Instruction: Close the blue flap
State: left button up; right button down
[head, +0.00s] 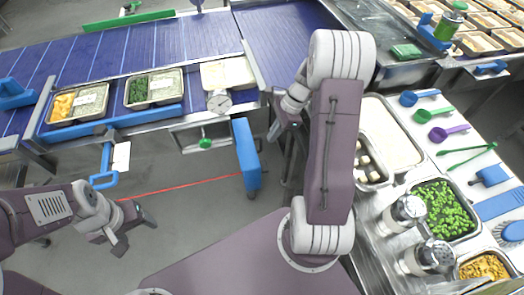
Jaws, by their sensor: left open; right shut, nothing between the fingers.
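The blue flap (246,157) is a narrow blue panel at the right end of the conveyor's front side. It stands out from the conveyor, over the grey floor. My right gripper (274,132) is shut and empty, just right of the flap's upper part, with a small gap showing between them. Its arm bends over from the right. My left gripper (136,236) is open and empty over the floor at lower left, well away from the flap.
Several food trays (140,105) sit along the blue conveyor (120,55), with a dial (219,102) at its front edge. A blue handle (104,178) hangs below. The right counter holds a pea tray (474,228), shakers (408,211) and scoops (424,115). Open floor lies left of the flap.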

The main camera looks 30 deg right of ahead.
jog(key=b+x, duration=0.2)
jog(key=x, duration=0.8)
jog(key=shift+a, duration=0.15)
jog(key=shift+s+a+r, duration=0.1)
jog(key=shift+a+r, duration=0.05)
